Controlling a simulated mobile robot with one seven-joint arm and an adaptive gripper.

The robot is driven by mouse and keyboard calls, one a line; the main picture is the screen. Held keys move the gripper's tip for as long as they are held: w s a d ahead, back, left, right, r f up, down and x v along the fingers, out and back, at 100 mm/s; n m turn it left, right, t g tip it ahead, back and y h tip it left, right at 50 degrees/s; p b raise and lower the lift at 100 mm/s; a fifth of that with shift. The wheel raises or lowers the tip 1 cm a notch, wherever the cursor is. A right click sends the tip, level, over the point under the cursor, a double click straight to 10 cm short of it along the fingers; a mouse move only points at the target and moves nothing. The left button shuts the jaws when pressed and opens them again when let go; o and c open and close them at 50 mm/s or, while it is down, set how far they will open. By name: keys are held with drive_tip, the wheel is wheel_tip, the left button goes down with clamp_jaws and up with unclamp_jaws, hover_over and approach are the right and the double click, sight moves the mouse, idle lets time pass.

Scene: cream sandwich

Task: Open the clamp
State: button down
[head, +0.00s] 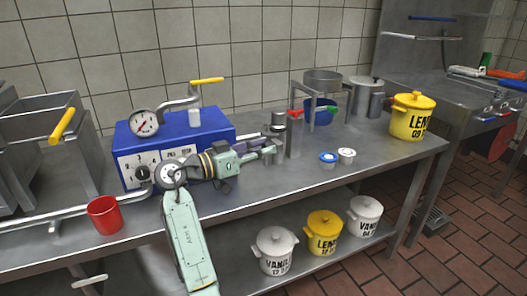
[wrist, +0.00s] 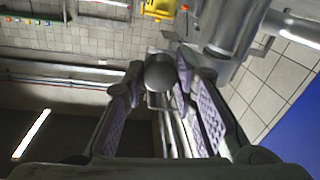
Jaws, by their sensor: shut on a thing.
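My gripper (head: 274,149) is at the middle of the steel table, beside a grey metal upright fitting (head: 278,121). In the wrist view, the fingers of my gripper (wrist: 160,82) are closed around a round grey metal end (wrist: 160,72) that shows between the tips. I cannot tell whether this is the clamp's handle, and I cannot make out the clamp's shape or whether it is open. In the head view, my gripper and wrist hide the lower part of the fitting.
A blue machine (head: 214,125) with a gauge (head: 144,122) stands behind my arm. A red cup (head: 104,214) is at the table's left. Right of my gripper are a metal frame (head: 294,137), two small tubs (head: 328,158) and a yellow pot (head: 408,121). The table's front right is clear.

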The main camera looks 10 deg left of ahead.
drive_tip(key=c, duration=1.3)
unclamp_jaws()
drive_tip(key=v, duration=1.2)
drive_tip(key=shift+s+f, duration=0.1)
